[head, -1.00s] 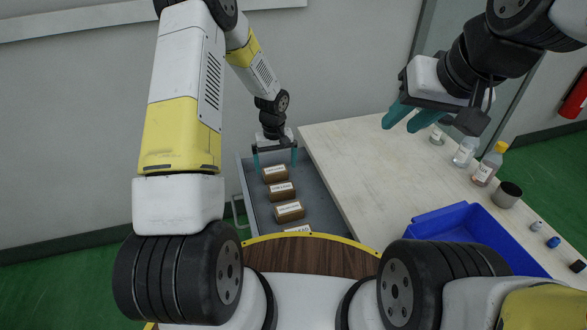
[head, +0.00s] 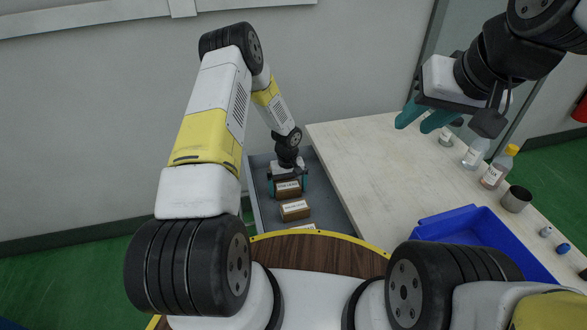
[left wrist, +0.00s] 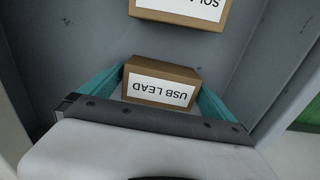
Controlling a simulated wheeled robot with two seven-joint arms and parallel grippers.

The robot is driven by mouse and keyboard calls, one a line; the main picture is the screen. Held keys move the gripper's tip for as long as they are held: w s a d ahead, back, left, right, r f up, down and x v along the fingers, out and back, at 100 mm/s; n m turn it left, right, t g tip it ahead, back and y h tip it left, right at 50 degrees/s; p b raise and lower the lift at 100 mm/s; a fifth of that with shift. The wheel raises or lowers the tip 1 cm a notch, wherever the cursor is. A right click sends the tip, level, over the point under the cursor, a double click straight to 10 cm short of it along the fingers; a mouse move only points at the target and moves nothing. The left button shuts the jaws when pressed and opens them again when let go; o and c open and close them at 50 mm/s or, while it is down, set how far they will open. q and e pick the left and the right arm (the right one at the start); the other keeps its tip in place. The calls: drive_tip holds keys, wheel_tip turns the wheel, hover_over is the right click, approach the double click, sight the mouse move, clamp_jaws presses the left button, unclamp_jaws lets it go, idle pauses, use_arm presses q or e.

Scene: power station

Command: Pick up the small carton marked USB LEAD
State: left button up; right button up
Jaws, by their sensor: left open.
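The small brown carton marked USB LEAD (left wrist: 160,84) stands between the teal fingers of my left gripper (left wrist: 162,78) in the left wrist view, its white label upside down there. The fingers are open, one on each side of it; I cannot tell whether they touch it. In the head view my left gripper (head: 288,184) is low in the grey drawer (head: 332,208), with this carton (head: 288,190) between its fingers. My right gripper (head: 423,118) is open and empty above the table.
A carton labelled SOL (left wrist: 185,8), label cut off, lies close by. Similar cartons (head: 295,211) line the drawer towards me. Right of it is a pale table (head: 360,160) with a blue tray (head: 432,227), bottles (head: 492,174) and a dark cup (head: 516,200).

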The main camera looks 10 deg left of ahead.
use_arm(q)
drive_tip(key=shift+c, duration=0.4)
drive_tip(key=c, duration=1.2)
